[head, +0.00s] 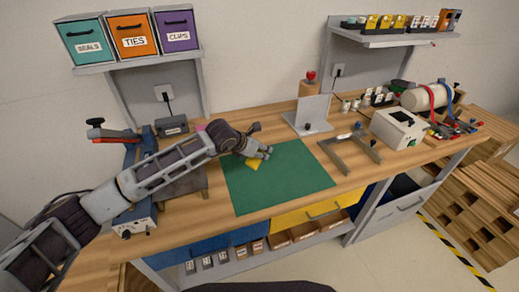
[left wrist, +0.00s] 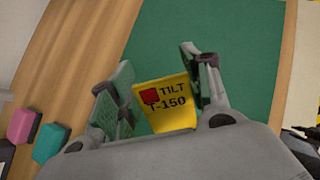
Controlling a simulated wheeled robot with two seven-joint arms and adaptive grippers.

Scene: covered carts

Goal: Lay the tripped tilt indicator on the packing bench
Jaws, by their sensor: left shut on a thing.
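The tilt indicator (left wrist: 168,104) is a yellow tag with a red square and the words "TILT T-150" in the left wrist view. In the head view it shows as a small yellow patch (head: 253,164) just under the fingers. My left gripper (head: 262,152) is shut on it, one finger on each side. It is over the green mat (head: 285,190) on the wooden packing bench (head: 186,226), near the mat's back left part. I cannot tell whether the tag touches the mat. My right gripper is in neither view.
A blue sealing machine (head: 141,216) stands left of the mat. A grey frame (head: 350,155), an upright grey plate (head: 312,112) and a white label printer (head: 399,127) stand at the right. Pink and teal blocks (left wrist: 50,142) lie left of the mat. The mat's front is clear.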

